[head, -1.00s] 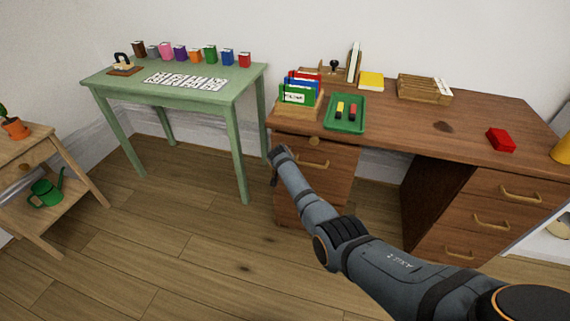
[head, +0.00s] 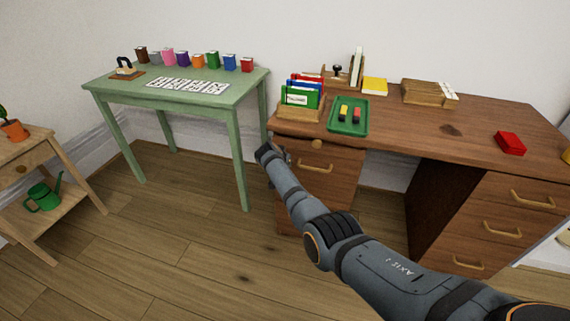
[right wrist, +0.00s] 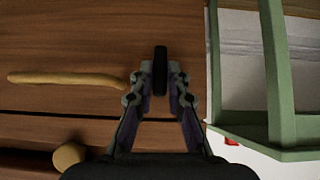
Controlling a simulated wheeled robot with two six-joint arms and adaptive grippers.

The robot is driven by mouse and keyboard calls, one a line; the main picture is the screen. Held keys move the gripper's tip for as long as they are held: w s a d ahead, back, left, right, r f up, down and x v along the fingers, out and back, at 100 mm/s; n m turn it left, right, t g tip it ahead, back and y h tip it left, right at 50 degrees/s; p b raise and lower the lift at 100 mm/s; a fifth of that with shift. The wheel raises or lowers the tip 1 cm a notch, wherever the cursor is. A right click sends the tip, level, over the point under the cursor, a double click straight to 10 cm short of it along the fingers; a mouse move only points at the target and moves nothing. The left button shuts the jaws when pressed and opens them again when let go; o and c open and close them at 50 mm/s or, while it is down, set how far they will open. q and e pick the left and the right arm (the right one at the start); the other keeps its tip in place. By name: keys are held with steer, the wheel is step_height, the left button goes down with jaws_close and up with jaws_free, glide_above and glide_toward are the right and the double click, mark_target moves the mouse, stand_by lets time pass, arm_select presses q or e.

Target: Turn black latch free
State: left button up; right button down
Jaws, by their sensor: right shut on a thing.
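The black latch (right wrist: 160,72) shows in the right wrist view as a narrow dark upright bar against the brown wood of the desk. My right gripper (right wrist: 157,88) has its fingertips on either side of the latch and is shut on it. In the head view my right gripper (head: 267,154) is at the left front edge of the desk's left pedestal, and the latch is hidden there. My left gripper is in neither view.
The wooden desk (head: 390,133) carries a green tray (head: 335,125), a card-file box (head: 283,112) and a red block (head: 510,142). A brass drawer handle (right wrist: 65,78) and round knob (right wrist: 67,155) are near my gripper. The green table (head: 235,98) stands close on the left.

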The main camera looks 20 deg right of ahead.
steer(key=c, duration=1.3)
jaws_free()
steer(key=v, duration=0.7)
steer(key=shift+s+a+r, duration=0.1)
steer(key=shift+r, duration=0.05)
